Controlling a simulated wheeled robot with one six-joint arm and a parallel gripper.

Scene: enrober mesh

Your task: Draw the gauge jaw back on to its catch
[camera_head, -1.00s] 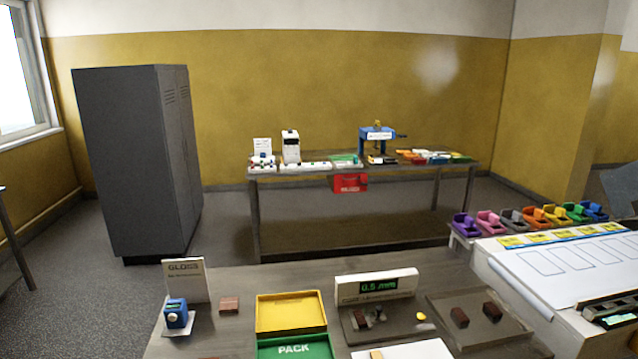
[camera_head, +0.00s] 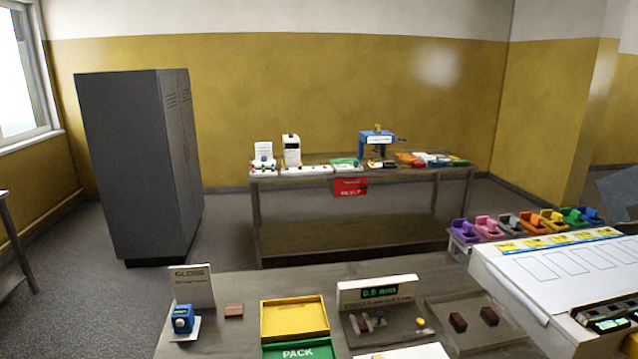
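The thickness gauge (camera_head: 377,291) stands on the near table, a white panel with a green display that seems to read in mm. On its dark base plate (camera_head: 398,331) sit small grey jaw parts (camera_head: 366,322) at the left and a yellow knob (camera_head: 420,321) at the right. The parts are too small to tell whether the jaw is on its catch. My gripper and arm are not in view.
Left of the gauge are a yellow tray (camera_head: 293,302), a green PACK tray (camera_head: 289,352), a brown block (camera_head: 234,310) and a blue gloss meter (camera_head: 183,319). A tray (camera_head: 470,307) with two brown blocks lies right. A white-topped bench (camera_head: 560,262) borders the right side.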

